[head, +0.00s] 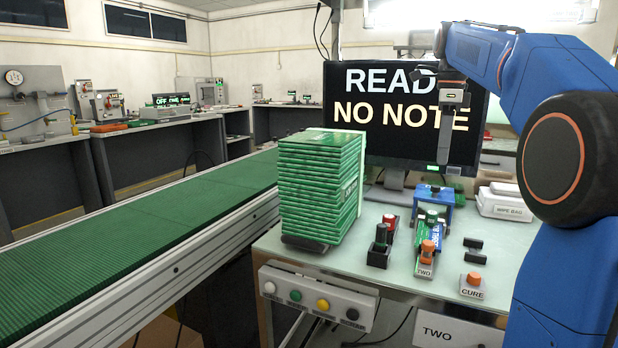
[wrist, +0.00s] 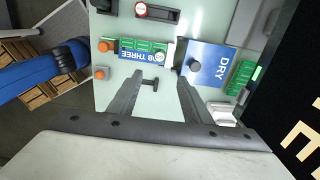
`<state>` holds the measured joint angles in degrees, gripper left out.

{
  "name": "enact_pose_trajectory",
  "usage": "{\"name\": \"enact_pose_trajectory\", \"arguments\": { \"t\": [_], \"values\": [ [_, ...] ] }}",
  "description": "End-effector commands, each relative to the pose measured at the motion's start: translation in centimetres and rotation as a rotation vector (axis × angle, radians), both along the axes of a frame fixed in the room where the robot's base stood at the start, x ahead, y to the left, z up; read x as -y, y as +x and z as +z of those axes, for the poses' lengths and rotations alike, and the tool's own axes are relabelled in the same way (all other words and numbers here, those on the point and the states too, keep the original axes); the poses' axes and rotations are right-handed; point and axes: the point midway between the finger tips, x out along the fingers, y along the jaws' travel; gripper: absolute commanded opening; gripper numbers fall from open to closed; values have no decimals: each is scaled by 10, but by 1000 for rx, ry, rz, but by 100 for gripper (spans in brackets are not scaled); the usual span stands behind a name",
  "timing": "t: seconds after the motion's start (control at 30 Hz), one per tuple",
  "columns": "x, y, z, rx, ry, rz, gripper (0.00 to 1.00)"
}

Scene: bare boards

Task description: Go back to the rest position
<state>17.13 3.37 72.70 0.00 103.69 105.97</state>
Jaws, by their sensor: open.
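My gripper (head: 445,135) hangs from my blue arm in front of the dark monitor (head: 345,140), above the back of the bench. In the wrist view my gripper (wrist: 160,80) is open, its two dark fingers spread apart. My arm and gripper cover part of the monitor's text; "READ" and "NO NOTE" can be read.
A tall stack of green boards (head: 315,190) stands left on the bench (head: 335,262). Small holders, a blue fixture marked DRY (wrist: 207,68), an orange CURE button (head: 473,280) and a white wipe box (head: 505,202) lie right. A green conveyor (head: 150,230) runs along the left.

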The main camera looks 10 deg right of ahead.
Motion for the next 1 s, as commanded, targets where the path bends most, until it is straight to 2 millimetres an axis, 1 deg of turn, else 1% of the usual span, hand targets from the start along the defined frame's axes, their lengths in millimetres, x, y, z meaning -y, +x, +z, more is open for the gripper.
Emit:
{"name": "enact_pose_trajectory", "arguments": {
  "t": [0.07, 0.17, 0.27, 0.47, 0.6, 0.77, 0.97, 1.0],
  "values": [
    [-7, -8, -2, 10, -3, 47, 44],
    [-20, -22, -10, 30, -12, 160, 44],
    [-37, -42, -24, 56, -26, 318, 44],
    [-70, -86, -58, 109, -67, 646, 44],
    [-90, -118, -87, 142, -103, 874, 44],
    [-110, -155, -126, 174, -153, 1133, 44],
    [-131, -204, -181, 206, -230, 1453, 44],
    [-135, -213, -193, 213, -248, 1517, 44]
  ]
}}
